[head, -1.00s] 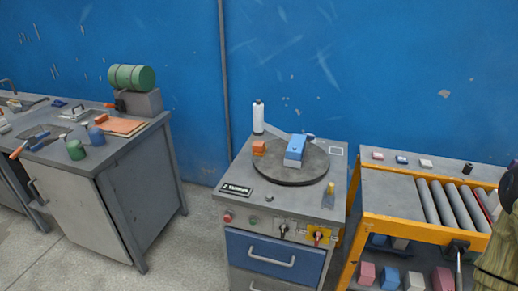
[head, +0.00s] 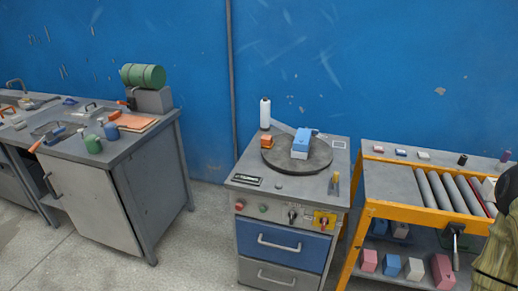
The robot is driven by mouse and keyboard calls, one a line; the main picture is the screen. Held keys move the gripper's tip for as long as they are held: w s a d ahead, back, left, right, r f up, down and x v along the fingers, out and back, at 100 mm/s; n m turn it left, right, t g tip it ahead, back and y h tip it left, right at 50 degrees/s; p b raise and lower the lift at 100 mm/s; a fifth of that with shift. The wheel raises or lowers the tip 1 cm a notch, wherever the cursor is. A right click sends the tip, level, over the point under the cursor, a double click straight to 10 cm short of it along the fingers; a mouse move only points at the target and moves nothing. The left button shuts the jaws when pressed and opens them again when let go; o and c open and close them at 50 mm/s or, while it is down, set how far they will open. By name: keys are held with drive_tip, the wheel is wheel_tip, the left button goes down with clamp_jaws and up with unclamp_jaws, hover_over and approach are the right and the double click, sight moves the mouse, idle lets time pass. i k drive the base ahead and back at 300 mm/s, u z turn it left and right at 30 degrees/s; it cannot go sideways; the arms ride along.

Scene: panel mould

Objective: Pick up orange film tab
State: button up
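No piece in the head view can be made out for certain as the orange film tab. A small orange block (head: 266,141) sits at the left edge of the dark round plate (head: 279,165) on the middle cabinet. A blue block with a pale front (head: 300,145) stands on that plate, with a grey strip (head: 283,127) behind it to the left. A small orange piece (head: 115,116) and a flat orange sheet (head: 139,123) lie on the left bench. My gripper is not in view.
An orange-framed roller stand (head: 400,210) stands close on the right. Floor (head: 195,245) is clear between bench and cabinet.

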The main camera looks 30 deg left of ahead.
sight(267, 140)
drive_tip(key=k, duration=0.2)
drive_tip(key=z, duration=1)
drive_tip(key=i, duration=1.05)
drive_tip(key=u, duration=2.8)
